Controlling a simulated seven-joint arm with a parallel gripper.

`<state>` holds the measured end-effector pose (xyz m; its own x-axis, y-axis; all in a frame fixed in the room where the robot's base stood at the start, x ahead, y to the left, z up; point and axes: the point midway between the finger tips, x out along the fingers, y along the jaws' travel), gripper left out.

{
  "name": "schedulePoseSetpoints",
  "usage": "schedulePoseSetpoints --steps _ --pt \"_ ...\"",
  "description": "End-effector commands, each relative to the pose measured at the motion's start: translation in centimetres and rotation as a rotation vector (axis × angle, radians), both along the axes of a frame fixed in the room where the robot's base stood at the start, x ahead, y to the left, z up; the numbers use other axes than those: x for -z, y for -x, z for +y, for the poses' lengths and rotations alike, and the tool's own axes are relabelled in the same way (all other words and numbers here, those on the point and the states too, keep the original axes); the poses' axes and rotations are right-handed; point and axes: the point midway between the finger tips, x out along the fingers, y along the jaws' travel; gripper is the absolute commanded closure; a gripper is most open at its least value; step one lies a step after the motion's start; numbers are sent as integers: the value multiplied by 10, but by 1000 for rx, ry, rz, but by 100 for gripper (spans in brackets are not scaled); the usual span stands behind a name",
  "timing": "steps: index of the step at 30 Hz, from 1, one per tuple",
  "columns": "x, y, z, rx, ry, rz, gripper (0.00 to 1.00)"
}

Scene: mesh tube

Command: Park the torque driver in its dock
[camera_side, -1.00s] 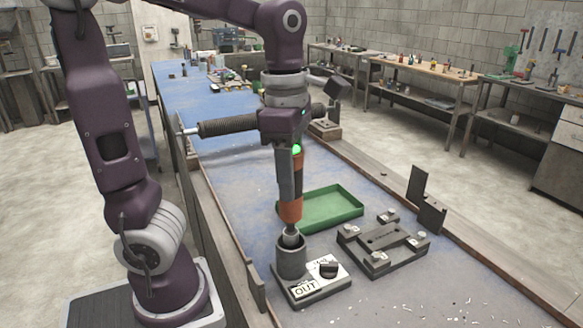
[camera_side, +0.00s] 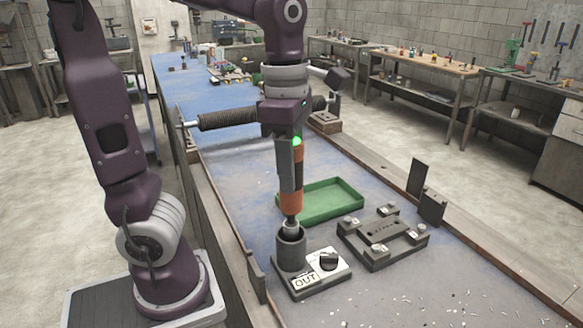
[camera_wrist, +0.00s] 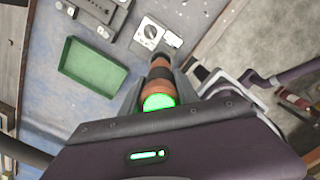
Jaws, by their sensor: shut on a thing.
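The torque driver (camera_side: 291,190) is an orange and black tool with a lit green ring at its top. It stands close to upright, and my gripper (camera_side: 289,172) is shut on its body. Its narrow metal nose points down into the mouth of the dock's dark grey cup (camera_side: 291,252). How deep the nose sits is hidden by the cup wall. The cup stands on a base plate with a black dial and an "OUT" label (camera_side: 305,281). In the wrist view the driver (camera_wrist: 158,88) lies between my fingers, and the dial (camera_wrist: 150,31) shows beyond it.
A green tray (camera_side: 322,205) lies behind the dock, empty. A dark fixture plate (camera_side: 383,240) with raised corner blocks is to the right. Upright dark plates (camera_side: 428,195) stand by the bench's right edge. Small chips litter the front of the blue bench.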

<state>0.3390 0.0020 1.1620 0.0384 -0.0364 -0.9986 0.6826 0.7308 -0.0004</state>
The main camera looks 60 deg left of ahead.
Motion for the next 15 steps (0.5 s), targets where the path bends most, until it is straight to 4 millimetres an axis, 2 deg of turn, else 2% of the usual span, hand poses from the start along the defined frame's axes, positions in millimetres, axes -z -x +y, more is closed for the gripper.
schedulePoseSetpoints --steps 15 --pt "4 -1 0 1 0 -1 100"
